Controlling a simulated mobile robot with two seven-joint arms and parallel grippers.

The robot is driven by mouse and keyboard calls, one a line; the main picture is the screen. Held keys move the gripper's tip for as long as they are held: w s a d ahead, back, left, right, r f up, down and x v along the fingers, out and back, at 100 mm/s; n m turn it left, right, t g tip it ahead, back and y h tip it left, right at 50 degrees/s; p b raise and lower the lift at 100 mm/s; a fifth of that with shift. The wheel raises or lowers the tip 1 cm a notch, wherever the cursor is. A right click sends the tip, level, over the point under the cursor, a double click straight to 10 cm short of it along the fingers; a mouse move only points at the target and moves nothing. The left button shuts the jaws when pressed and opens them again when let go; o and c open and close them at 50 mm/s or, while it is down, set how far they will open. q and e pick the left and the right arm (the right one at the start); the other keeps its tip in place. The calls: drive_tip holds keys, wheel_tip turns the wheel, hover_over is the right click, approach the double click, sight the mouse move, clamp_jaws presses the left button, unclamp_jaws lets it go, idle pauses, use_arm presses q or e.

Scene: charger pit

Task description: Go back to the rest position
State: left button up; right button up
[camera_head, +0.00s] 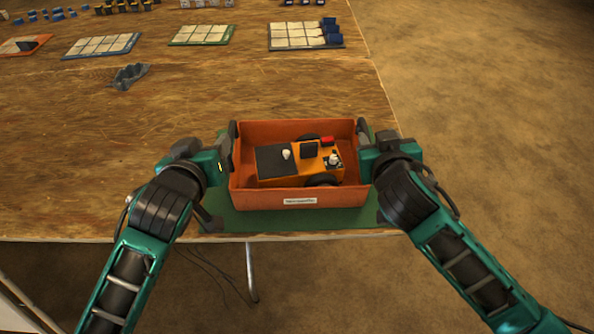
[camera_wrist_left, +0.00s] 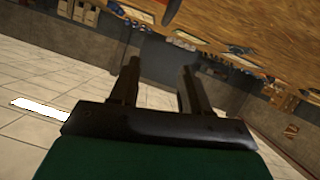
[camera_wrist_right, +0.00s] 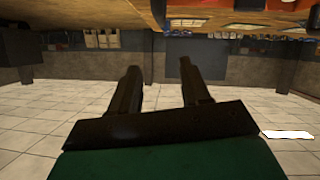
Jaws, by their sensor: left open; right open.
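My left gripper (camera_head: 223,168) is open beside the left wall of an orange box (camera_head: 270,197). In the left wrist view its two fingers (camera_wrist_left: 160,68) stand apart with nothing between them. My right gripper (camera_head: 366,165) is at the box's right wall, partly hidden by its own wrist. In the right wrist view its fingers (camera_wrist_right: 160,68) are also apart and empty. I cannot tell whether either gripper touches the box. Inside the box lies an orange and black wheeled vehicle (camera_head: 302,160) with a red block on top.
The box sits on a green mat (camera_head: 290,222) at the wooden table's (camera_head: 90,190) front edge. A grey crumpled-looking piece (camera_head: 129,76) lies farther back. Gridded trays (camera_head: 305,34) (camera_head: 202,34) (camera_head: 103,45) line the back. Floor is open to the right.

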drive_tip(key=shift+v, duration=0.85)
use_arm(q)
drive_tip(key=s+a+f+m+g, duration=0.1)
drive_tip(key=s+f+m, duration=0.1)
drive_tip(key=s+f, duration=0.6)
drive_tip(key=s+a+f+m+g+h, duration=0.1)
drive_tip(key=s+a+f+m, duration=0.1)
drive_tip(key=s+f, duration=0.6)
wheel_tip(320, 180, down, 3)
drive_tip(key=shift+r+g, duration=0.1)
drive_tip(key=shift+g, duration=0.3)
use_arm(e)
drive_tip(key=s+d+f+n+g+y, duration=0.1)
drive_tip(key=s+d+f+g+y, duration=0.1)
drive_tip(key=s+f, duration=1.4)
wheel_tip(320, 180, down, 3)
drive_tip(key=shift+r+g+y, duration=0.1)
drive_tip(key=shift+g+y, duration=0.3)
drive_tip(key=shift+y, duration=0.1)
